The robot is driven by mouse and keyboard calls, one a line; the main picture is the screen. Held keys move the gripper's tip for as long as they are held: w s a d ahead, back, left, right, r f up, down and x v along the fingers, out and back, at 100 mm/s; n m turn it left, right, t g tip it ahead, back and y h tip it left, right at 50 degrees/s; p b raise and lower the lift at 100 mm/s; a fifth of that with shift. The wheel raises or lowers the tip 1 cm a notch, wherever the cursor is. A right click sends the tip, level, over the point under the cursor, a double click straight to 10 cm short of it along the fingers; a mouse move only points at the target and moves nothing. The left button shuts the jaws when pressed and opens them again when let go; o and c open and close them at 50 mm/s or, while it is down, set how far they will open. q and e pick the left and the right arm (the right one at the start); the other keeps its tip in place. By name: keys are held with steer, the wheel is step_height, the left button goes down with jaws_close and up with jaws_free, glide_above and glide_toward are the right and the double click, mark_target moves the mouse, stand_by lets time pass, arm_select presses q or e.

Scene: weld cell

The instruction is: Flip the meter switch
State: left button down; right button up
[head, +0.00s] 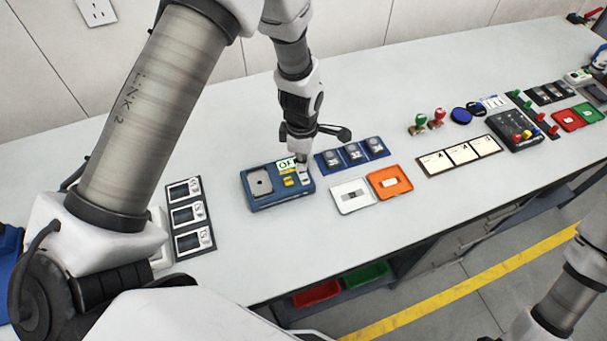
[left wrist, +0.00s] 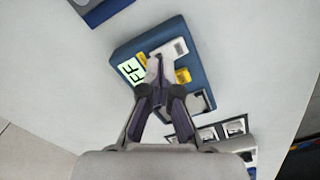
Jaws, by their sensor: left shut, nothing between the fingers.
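The blue meter (head: 280,203) lies on the bench near the middle of the head view. It has a grey square plate, yellow labels and a pale green panel (head: 287,164) with dark letters that look like "OFF". In the left wrist view the meter (left wrist: 194,68) is tilted, and its letter panel (left wrist: 131,69) is partly visible. My left gripper (head: 303,168) points down over the meter's right end, shut and empty. Its fingertips (left wrist: 156,72) overlap the meter's face near a pale part; the switch is hidden or unclear, and I cannot tell whether they touch. My right gripper is not in view.
A blue three-part tray (head: 376,147), a white tray (head: 347,207) and an orange tray (head: 390,191) lie right of the meter. A black panel of three displays (head: 180,244) lies left. Stamps and a dark control box (head: 513,129) stand farther right. Bare bench surrounds the meter's front.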

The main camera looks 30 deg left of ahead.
arm_select(q)
steer(key=shift+f+b, duration=0.6)
steer(key=shift+f, duration=0.5)
stand_by(0.3)
step_height(320, 180, up, 7)
steer(key=p, duration=0.6)
steer(key=shift+r, duration=0.1)
stand_by(0.4)
